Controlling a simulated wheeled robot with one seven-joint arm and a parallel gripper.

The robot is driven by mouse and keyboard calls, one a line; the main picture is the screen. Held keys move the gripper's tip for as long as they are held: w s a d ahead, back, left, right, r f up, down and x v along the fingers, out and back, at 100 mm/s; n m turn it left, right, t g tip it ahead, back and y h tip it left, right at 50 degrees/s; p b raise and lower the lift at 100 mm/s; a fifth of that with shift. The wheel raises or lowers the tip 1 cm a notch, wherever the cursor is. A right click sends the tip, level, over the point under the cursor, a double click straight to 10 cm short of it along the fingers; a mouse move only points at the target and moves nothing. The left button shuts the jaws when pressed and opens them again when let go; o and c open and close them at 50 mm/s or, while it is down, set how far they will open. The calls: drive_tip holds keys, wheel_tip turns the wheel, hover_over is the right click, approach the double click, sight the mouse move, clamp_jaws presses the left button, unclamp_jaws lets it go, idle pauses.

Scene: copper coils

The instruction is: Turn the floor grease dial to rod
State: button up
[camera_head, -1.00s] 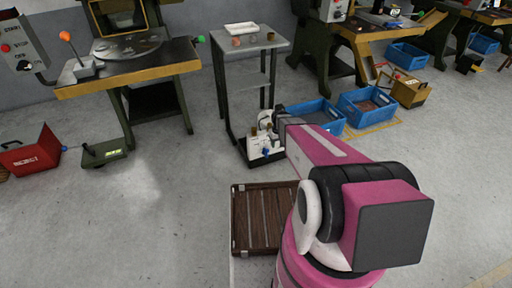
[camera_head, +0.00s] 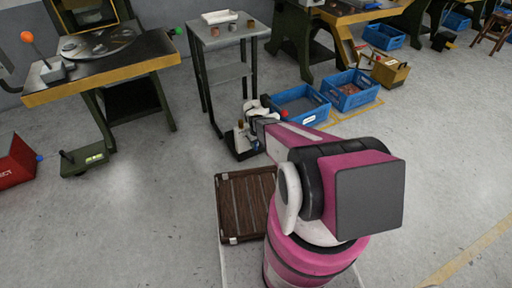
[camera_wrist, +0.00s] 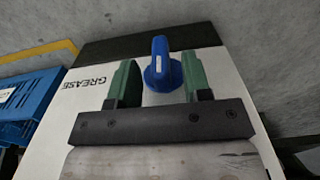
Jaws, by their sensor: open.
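The grease dial (camera_wrist: 162,66) is a blue knob with a small white mark, on a white panel (camera_wrist: 225,67) lettered GREASE. In the wrist view its narrow end points to the top of the picture. My gripper (camera_wrist: 160,80) is open, with one green finger on each side of the dial and a gap visible on both sides. I cannot tell how deep the fingers reach. No rod label is readable. In the head view the white grease unit (camera_head: 243,141) sits low at the foot of a grey stand, largely hidden by my gripper and arm.
The grey stand (camera_head: 225,72) rises right behind the unit. Blue crates (camera_head: 316,118) lie to its right, one also at the left of the wrist view (camera_wrist: 30,105). A green pedal (camera_head: 82,160) and red box (camera_head: 14,165) are at left. Open floor lies between.

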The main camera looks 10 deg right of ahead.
drive_tip(key=shift+f, duration=1.45)
clamp_jaws()
drive_tip(key=shift+y, duration=0.4)
drive_tip(key=g+y, duration=0.1)
drive_tip(key=y, duration=0.2)
drive_tip(key=shift+d+f, duration=0.1)
drive_tip(key=shift+d, duration=0.05)
drive_tip(key=shift+g+y, duration=0.7)
drive_tip(key=shift+y, duration=1.1)
